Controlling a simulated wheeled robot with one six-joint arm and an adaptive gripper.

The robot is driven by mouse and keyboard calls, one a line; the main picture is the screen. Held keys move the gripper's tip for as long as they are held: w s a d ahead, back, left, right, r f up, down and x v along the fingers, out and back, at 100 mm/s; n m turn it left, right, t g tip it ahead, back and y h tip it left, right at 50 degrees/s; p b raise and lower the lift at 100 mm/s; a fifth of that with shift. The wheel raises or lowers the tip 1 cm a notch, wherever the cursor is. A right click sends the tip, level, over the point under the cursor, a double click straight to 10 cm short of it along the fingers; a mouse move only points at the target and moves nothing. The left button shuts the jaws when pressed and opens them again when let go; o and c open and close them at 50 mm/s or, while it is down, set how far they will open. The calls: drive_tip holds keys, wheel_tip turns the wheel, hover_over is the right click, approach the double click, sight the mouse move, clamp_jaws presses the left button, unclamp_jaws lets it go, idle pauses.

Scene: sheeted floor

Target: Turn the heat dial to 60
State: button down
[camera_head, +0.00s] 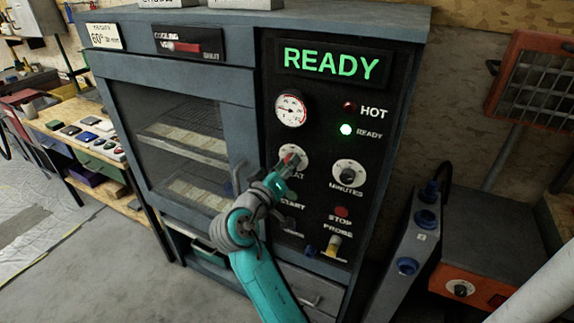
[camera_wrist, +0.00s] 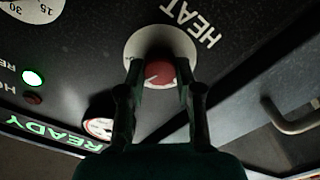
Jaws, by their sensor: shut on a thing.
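The heat dial is a white disc (camera_head: 301,152) on the oven's black control panel, partly hidden behind my gripper (camera_head: 289,163) in the head view. In the wrist view the disc (camera_wrist: 158,42) shows beside the word HEAT, with a round red-faced knob (camera_wrist: 158,74) at its middle. My gripper (camera_wrist: 160,85) has one finger on each side of this knob and is shut on it. The dial's numbers and pointer are hidden or too small to read. A card (camera_head: 103,36) at the oven's top left reads 60°.
The minutes dial (camera_head: 348,174) is just right of the heat dial. The gauge (camera_head: 291,109) is above. The READY display (camera_head: 331,64) and the ready lamp (camera_head: 346,130) glow green. The door handle (camera_head: 236,176) stands out to the left, near my arm. The stop button (camera_head: 341,211) is below.

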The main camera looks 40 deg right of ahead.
drive_tip(key=n, duration=0.5)
idle(0.5)
drive_tip(key=c, duration=0.8)
unclamp_jaws()
drive_tip(key=shift+o, duration=0.2)
drive_tip(key=v, duration=1.2)
